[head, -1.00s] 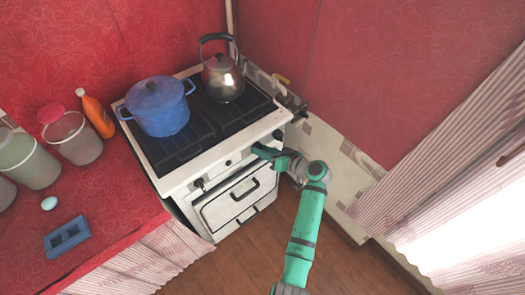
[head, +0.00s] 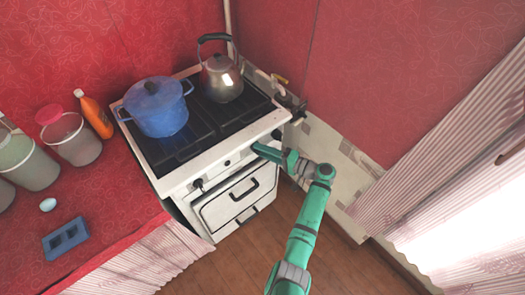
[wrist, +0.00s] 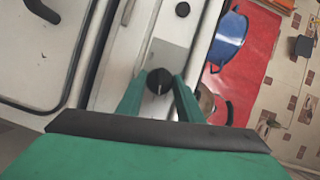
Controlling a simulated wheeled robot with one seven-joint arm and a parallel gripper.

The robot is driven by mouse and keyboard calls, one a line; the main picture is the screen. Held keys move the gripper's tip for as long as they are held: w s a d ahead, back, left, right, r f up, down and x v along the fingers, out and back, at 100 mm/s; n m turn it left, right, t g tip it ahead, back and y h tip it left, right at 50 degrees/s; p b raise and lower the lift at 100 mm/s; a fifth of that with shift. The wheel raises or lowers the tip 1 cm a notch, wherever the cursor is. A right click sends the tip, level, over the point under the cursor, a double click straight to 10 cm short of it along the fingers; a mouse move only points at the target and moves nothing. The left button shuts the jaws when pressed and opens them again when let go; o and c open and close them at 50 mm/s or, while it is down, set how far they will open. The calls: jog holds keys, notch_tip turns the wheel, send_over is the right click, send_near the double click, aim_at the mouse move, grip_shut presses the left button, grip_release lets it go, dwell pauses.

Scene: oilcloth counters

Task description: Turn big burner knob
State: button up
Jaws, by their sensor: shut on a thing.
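The white stove (head: 212,163) stands in the corner, with its control strip on the front edge. In the wrist view a round black knob (wrist: 159,81) with a pale pointer line sits between the two green fingers of my gripper (wrist: 160,88), which is shut on it. In the head view my gripper (head: 260,150) reaches the right part of the stove's front strip and hides that knob. Another black knob (head: 198,184) shows further left on the strip, and a dark knob (wrist: 182,9) shows at the top of the wrist view.
A blue pot (head: 157,110) and a metal kettle (head: 222,80) stand on the cooktop. The oven door (head: 240,192) with its dark handle is below the strip. A red counter (head: 100,200) with several containers is at the left. Wooden floor lies in front.

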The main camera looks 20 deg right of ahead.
jog(key=shift+m, duration=0.8)
jog(key=shift+t, duration=0.3)
jog(key=o, duration=1)
jog(key=shift+y, duration=0.3)
